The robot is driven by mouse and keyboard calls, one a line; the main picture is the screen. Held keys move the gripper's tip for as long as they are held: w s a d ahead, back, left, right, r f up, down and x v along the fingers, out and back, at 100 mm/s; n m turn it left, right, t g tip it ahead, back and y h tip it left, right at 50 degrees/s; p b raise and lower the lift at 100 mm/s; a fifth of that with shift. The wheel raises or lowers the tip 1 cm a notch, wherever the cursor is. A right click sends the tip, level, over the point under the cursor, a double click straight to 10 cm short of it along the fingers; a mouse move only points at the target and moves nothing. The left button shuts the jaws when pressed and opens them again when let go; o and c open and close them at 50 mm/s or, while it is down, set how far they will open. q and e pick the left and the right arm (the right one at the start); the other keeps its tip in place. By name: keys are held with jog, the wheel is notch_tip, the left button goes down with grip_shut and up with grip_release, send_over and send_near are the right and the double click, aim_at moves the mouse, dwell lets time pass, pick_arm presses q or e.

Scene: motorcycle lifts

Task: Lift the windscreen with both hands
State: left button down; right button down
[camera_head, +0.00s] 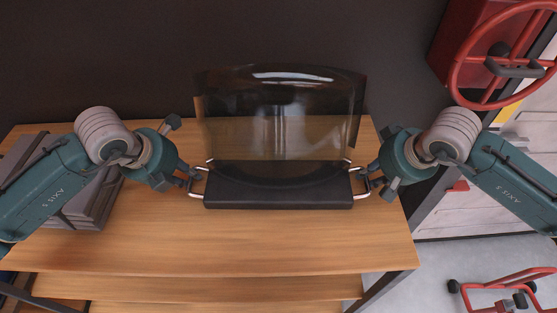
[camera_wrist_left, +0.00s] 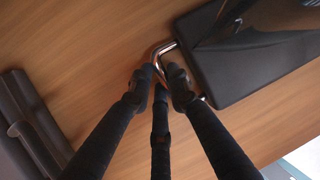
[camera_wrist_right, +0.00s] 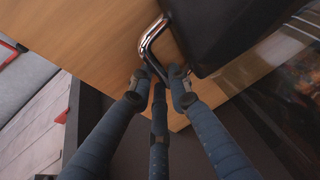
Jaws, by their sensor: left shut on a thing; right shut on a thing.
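The windscreen (camera_head: 282,125) is a clear, curved, smoky panel standing upright on a black base (camera_head: 278,199) with a metal handle at each end. It is at the middle of the wooden table in the head view. My left gripper (camera_head: 194,181) is shut on the left handle (camera_wrist_left: 163,50), beside the black base in the left wrist view. My right gripper (camera_head: 365,181) is shut on the right handle (camera_wrist_right: 148,42), which also shows in the right wrist view. Whether the base touches the table top is hard to tell.
The wooden table (camera_head: 230,245) is bare in front of the base. Grey stacked parts (camera_head: 88,205) lie at its left end, under my left arm. A red machine with a handwheel (camera_head: 500,50) stands at the upper right. A red frame (camera_head: 510,290) is on the floor at lower right.

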pick_arm(q)
jog(key=shift+w+r, duration=0.1)
jog(key=shift+r, duration=0.1)
pick_arm(e)
jog(key=shift+w+r, duration=0.1)
jog(key=shift+r, duration=0.05)
